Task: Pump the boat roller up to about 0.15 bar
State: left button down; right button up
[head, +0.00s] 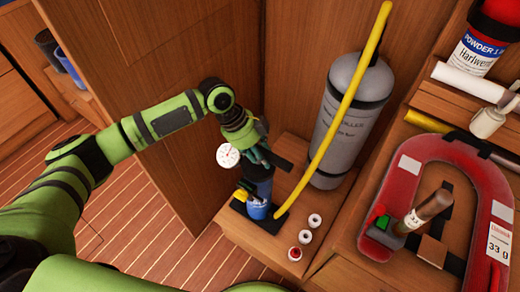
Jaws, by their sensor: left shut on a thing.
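My left gripper (262,158) comes in from the left and is shut on the black handle (281,161) at the top of a small upright pump. The pump (259,190) has a dark blue barrel and stands on a black foot plate on the wooden ledge. A round white gauge (228,156) sits just left of the gripper; its reading is too small to tell. A yellow hose (322,150) rises from the pump's foot past the boat roller (343,135), a grey upright cylinder with a dark top. My right gripper is not in view.
Several small ring-shaped pieces (315,220) lie on the ledge right of the pump, one red (294,254). A red horseshoe lifebuoy (470,165) lies on the right bench with a wooden-handled brush (428,208). A fire extinguisher (480,45) stands top right. Blue and dark cups (68,66) stand far left.

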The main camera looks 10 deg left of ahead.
pick_arm(q)
jog(key=shift+d+f, duration=0.15)
jog(key=shift+f, duration=0.35)
jog(key=shift+s, duration=0.1)
jog(key=c, duration=1)
grip_release()
jog(key=shift+c, duration=0.2)
jog(key=o, duration=0.3)
jog(key=shift+r, duration=0.15)
jog(key=v, duration=1.1)
jog(key=shift+r, duration=0.3)
